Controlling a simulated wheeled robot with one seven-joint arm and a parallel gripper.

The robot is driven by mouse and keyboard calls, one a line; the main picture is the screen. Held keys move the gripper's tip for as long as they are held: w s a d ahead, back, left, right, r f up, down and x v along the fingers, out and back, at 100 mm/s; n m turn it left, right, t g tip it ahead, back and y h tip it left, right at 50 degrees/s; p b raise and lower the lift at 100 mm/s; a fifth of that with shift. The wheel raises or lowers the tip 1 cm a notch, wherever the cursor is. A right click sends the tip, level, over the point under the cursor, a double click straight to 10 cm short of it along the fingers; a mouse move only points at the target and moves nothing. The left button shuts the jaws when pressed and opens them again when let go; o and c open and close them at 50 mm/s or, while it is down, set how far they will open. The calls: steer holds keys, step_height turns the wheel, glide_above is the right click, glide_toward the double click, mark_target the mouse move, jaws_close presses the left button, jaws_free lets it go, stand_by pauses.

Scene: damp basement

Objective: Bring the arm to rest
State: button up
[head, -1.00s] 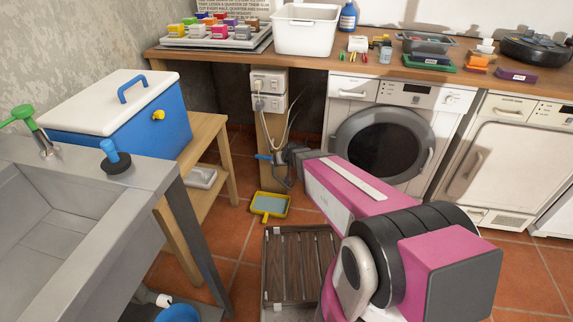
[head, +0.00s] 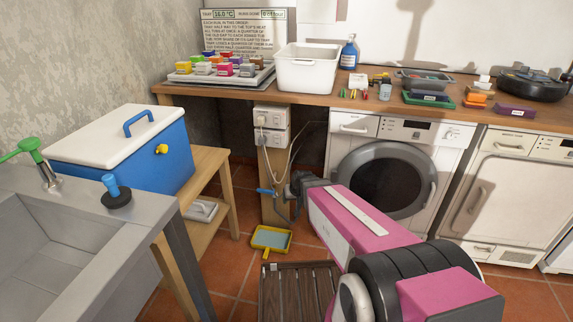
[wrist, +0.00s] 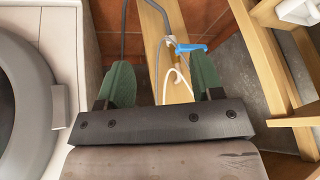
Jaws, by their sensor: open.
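My gripper (wrist: 162,88) shows in the wrist view with its two green fingers spread wide apart and nothing between them. In the head view my pink arm reaches forward from the lower right, and my gripper (head: 278,192) is at its far end, small and partly hidden by the wrist. It is in front of the wooden post under the counter, left of the washing machine (head: 385,180). A blue lever or tap handle (wrist: 192,47) shows beyond the fingers in the wrist view, apart from them.
A yellow dustpan-like tray (head: 271,240) and a slatted wooden mat (head: 298,290) lie on the tiled floor below my arm. A blue cooler (head: 160,160) stands on a wooden stand (head: 225,165) to the left, behind a metal sink (head: 70,250). White cables hang from the wall sockets (head: 271,118).

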steer(key=s+d+r+m+g+h, duration=0.1)
steer(key=s+d+r+g+h, duration=0.1)
steer(key=s+d+r+g, duration=0.2)
steer(key=s+d+r, duration=0.3)
steer(key=s+d, duration=0.4)
steer(key=s, duration=0.2)
steer(key=shift+d+m+g, duration=0.25)
steer(key=shift+m+g, duration=0.15)
steer(key=shift+c, duration=0.2)
